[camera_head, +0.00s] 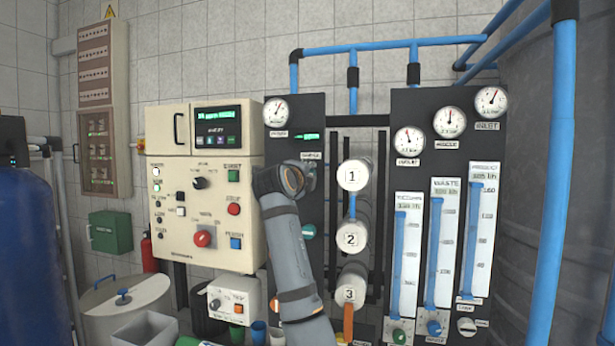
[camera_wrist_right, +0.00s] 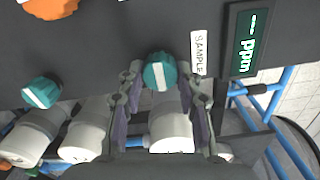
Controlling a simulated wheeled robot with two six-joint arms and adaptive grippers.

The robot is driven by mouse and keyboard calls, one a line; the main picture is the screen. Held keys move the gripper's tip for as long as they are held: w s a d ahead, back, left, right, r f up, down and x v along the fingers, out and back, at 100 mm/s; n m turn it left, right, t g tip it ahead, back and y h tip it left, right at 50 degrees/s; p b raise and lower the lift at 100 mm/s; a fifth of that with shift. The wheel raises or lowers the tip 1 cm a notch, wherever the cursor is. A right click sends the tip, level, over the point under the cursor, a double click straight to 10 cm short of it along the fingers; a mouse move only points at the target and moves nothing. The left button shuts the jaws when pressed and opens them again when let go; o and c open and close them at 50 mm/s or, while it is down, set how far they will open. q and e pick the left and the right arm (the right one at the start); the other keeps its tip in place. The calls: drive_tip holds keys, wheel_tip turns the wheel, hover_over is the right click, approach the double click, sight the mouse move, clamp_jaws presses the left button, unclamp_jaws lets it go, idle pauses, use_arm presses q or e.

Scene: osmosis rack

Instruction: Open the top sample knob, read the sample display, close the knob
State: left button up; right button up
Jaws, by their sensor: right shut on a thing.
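The top sample knob (camera_wrist_right: 160,72) is teal with a white stripe, beside the SAMPLE label (camera_wrist_right: 199,53) in the right wrist view. The stripe runs roughly along the label's length. My right gripper (camera_wrist_right: 162,82) has a finger on each side of the knob and is shut on it. In the head view my right gripper (camera_head: 308,176) covers the knob, below the SAMPLE label (camera_head: 311,156). The sample display (camera_wrist_right: 248,43) shows dashes and "ppm" in green; it is small in the head view (camera_head: 309,136). My left gripper is in neither view.
A second teal knob (camera_wrist_right: 42,92) sits apart from the gripper; it shows below in the head view (camera_head: 308,231). White numbered cylinders (camera_head: 352,174) stand close to the right of my gripper. The control box (camera_head: 205,205) is at left, flow meters (camera_head: 437,245) at right.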

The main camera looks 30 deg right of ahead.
drive_tip(key=o, duration=1.2)
drive_tip(key=shift+c, duration=0.2)
drive_tip(key=v, duration=1.2)
